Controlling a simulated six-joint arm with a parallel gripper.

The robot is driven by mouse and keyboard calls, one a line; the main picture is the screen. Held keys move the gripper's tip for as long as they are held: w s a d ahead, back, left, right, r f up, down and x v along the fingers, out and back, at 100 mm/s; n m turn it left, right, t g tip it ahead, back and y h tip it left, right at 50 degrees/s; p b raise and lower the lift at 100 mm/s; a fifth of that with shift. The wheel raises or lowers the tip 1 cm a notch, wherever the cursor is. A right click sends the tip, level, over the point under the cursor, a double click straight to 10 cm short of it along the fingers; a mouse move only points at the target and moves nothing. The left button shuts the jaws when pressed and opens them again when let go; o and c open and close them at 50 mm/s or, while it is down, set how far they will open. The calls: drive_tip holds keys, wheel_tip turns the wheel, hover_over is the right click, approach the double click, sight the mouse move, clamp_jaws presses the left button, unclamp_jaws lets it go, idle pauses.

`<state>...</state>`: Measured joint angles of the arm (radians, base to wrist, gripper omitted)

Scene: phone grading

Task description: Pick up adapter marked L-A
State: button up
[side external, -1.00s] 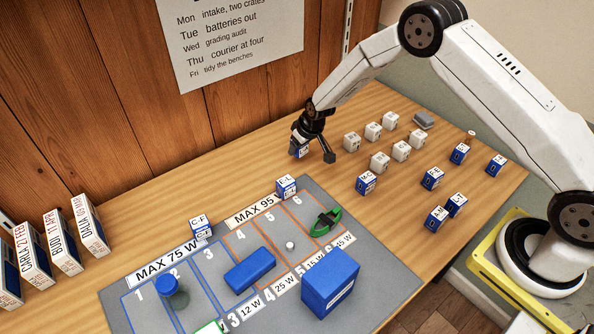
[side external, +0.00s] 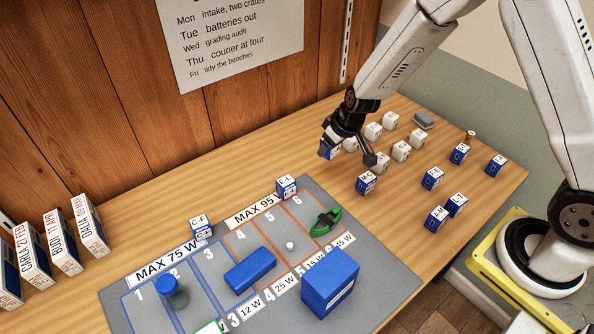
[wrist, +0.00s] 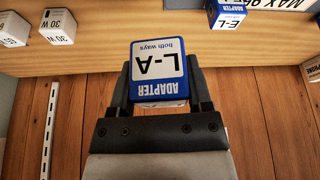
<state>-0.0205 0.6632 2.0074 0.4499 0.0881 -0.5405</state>
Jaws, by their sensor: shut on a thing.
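The adapter marked L-A (wrist: 158,70) is a blue and white cube. In the wrist view it sits between the two fingers of my gripper (wrist: 158,85), its label facing the camera and upside down. My gripper is shut on it. In the side view my gripper (side external: 348,152) is above the back of the bench, and the blue adapter shows partly at its left finger (side external: 327,150). I cannot tell its exact height over the bench.
White cubes (side external: 390,121) stand close to the right of my gripper. Blue adapters (side external: 432,179) stand farther right, with one marked M-C (side external: 366,183) in front. A grey mat (side external: 375,270) with numbered bays holds several items.

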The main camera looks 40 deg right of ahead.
drive_tip(key=shift+s+r, duration=0.25)
drive_tip(key=shift+s, duration=0.4)
drive_tip(key=shift+r, duration=0.1)
